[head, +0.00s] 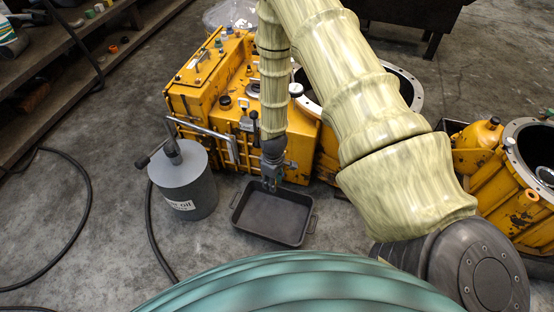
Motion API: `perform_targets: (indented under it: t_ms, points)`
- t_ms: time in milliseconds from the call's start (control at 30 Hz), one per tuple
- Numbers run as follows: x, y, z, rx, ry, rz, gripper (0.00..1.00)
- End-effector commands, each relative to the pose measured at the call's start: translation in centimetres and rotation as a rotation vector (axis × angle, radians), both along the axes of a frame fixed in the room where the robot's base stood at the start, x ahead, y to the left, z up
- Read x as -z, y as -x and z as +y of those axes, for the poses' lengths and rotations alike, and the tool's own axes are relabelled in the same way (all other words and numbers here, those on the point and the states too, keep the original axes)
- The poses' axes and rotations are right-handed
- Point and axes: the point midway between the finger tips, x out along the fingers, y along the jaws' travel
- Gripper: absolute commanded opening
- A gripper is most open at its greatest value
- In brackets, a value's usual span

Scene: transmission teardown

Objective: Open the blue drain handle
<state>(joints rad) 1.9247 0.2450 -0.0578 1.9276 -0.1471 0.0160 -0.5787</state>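My gripper (271,182) hangs pointing down at the front face of the yellow transmission housing (201,97), just above the far rim of the dark drain tray. It is small and dark here, so I cannot tell whether its fingers are open or shut, or whether it touches anything. I cannot make out the blue drain handle; my arm and gripper cover part of the housing's lower front. The dark rectangular drain tray (240,214) lies on the floor below the gripper and looks empty.
A grey oil drum (185,190) with a bent pump pipe stands left of the tray. Black hoses (86,182) lie on the floor at left. Another yellow housing (493,180) is at right. Shelves (62,50) stand at upper left. The left floor is mostly clear.

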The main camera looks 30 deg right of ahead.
Motion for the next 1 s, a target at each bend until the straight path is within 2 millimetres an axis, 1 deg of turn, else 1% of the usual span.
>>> perform_targets:
  t_ms: [33, 100, 200, 300, 400, 533, 667, 733, 867, 1000]
  points:
    - [1.8, -1.7, -1.1, -0.022, 0.003, -0.006, 0.34]
    - [2.5, -3.7, -2.5, -0.062, 0.007, -0.006, 0.34]
    - [3.2, -6.2, -4.6, -0.115, 0.014, -0.005, 0.34]
    - [3.5, -8.3, -6.5, -0.160, 0.021, -0.003, 0.34]
    - [3.5, -9.7, -7.9, -0.193, 0.026, 0.000, 0.34]
    - [3.4, -10.7, -9.0, -0.220, 0.030, 0.004, 0.34]
    - [3.5, -11.1, -9.4, -0.230, 0.031, 0.006, 0.34]
    - [3.8, -11.1, -9.5, -0.231, 0.031, 0.007, 0.34]
    - [5.2, -11.1, -9.4, -0.231, 0.031, 0.007, 0.34]
    - [7.6, -11.1, -9.4, -0.231, 0.031, 0.008, 0.34]
